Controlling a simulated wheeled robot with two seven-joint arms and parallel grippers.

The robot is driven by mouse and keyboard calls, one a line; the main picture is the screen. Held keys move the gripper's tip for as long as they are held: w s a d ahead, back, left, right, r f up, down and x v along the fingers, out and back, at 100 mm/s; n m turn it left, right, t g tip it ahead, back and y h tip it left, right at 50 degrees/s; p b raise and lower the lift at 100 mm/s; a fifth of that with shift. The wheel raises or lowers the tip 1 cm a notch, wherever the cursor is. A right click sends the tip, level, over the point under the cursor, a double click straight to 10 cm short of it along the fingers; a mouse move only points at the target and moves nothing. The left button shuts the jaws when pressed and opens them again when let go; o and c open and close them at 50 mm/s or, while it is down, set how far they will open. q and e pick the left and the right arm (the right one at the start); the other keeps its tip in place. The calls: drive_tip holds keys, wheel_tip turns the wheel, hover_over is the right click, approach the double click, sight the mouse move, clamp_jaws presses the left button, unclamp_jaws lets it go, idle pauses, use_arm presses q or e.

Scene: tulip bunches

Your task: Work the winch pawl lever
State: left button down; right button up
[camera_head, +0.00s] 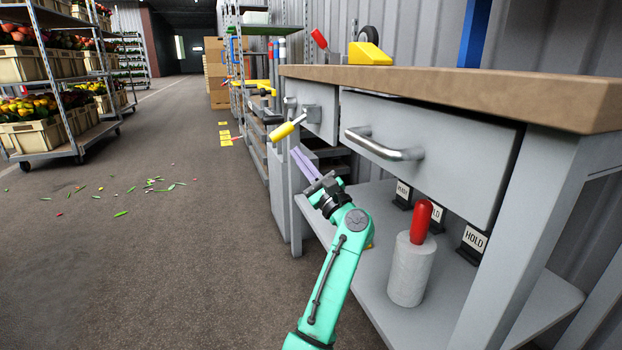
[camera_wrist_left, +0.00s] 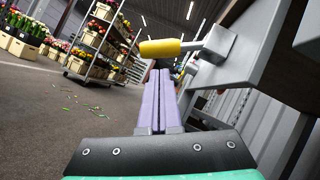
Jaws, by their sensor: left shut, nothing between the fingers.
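The fingers also show in the left wrist view (camera_wrist_left: 158,85). I cannot tell whether they touch the grip. My right gripper is not in view.
The wooden workbench top (camera_head: 450,87) overhangs drawers with a bar handle (camera_head: 385,149). Flower trolleys (camera_head: 60,80) stand left; the aisle floor between is mostly clear.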

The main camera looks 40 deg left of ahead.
use_arm(q)
drive_tip(key=x, duration=0.3)
idle(0.4)
